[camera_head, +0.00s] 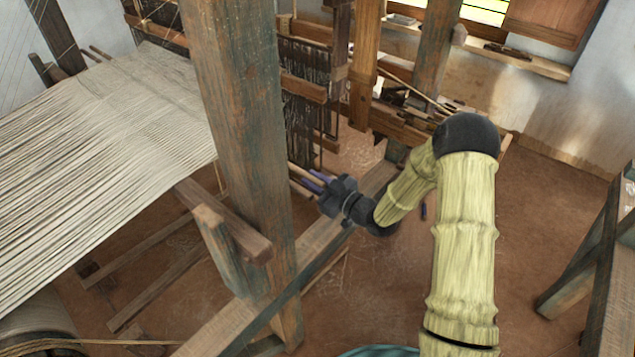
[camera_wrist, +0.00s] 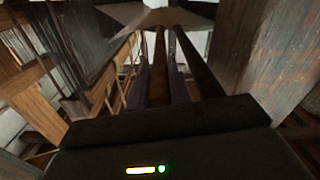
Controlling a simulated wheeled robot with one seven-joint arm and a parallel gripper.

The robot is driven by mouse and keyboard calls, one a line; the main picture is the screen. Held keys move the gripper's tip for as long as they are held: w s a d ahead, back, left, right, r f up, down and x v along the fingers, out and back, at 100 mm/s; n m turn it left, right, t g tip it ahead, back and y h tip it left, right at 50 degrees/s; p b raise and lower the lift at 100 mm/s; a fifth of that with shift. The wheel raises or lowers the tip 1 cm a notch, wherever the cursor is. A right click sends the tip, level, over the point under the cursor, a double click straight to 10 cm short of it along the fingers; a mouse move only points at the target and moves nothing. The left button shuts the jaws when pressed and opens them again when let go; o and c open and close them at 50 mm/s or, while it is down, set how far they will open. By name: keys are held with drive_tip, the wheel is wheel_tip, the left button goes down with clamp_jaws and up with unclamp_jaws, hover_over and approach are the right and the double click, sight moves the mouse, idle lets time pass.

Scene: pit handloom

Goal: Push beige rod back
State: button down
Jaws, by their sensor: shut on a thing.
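The beige rod (camera_head: 303,172) is a thin wooden stick that comes out from behind the thick upright post in the head view. My gripper (camera_head: 315,181), with purple fingers, is at its near end, just right of the post. In the wrist view the rod (camera_wrist: 158,66) runs away from the camera between the fingers of my gripper (camera_wrist: 157,84), which is shut on it. A second, darker rod (camera_wrist: 198,62) runs close alongside on the right. The post hides the rods' far part in the head view.
The worn wooden post (camera_head: 240,130) stands close left of my gripper. White warp threads (camera_head: 100,150) spread beyond it. A low beam (camera_head: 305,262) crosses below my gripper. The loom frame (camera_head: 365,65) stands behind. Bare floor (camera_head: 545,215) lies to the right.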

drive_tip(key=shift+s+a, duration=0.15)
drive_tip(key=c, duration=1.3)
unclamp_jaws()
drive_tip(key=shift+s, duration=0.1)
